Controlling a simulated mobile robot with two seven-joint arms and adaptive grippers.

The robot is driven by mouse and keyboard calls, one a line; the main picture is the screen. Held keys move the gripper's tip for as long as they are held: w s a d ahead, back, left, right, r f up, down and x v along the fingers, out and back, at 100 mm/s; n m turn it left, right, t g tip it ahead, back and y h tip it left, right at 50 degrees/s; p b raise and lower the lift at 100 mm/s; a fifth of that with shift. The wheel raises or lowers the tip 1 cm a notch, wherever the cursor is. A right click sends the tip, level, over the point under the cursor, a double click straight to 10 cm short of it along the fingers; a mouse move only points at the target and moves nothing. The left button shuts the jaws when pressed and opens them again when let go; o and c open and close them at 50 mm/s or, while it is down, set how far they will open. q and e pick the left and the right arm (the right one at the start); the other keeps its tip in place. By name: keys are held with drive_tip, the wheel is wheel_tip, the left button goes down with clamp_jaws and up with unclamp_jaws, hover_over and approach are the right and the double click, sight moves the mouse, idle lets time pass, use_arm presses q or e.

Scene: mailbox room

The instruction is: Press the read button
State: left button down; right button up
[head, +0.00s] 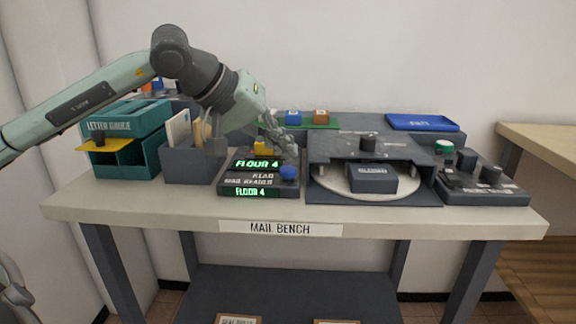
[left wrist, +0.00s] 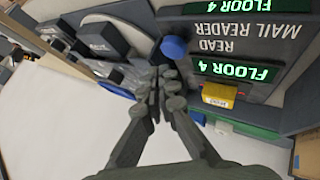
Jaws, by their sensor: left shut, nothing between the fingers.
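The dark mail reader (head: 233,180) sits on the bench, with green "FLOOR 4" on two displays. Its round blue button (head: 288,173) is at its right side, by the "READ" label, and also shows in the left wrist view (left wrist: 173,47). My left gripper (head: 290,148) is shut and empty, its fingertips just behind and above the button. In the left wrist view the closed fingertips (left wrist: 162,85) point toward the button, close to it. I cannot tell whether they touch.
A yellow block (head: 261,149) sits behind the reader. A grey turntable unit (head: 321,187) is to its right, then a dark control box (head: 485,192) with knobs. A grey bin (head: 186,165) and teal letter box (head: 146,154) stand left. The bench's front strip (head: 400,222) is clear.

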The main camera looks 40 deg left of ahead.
sight(284, 170)
use_arm(q)
drive_tip(key=shift+r+p, duration=1.8)
drive_tip(key=shift+r, duration=0.5)
drive_tip(key=shift+f, duration=0.1)
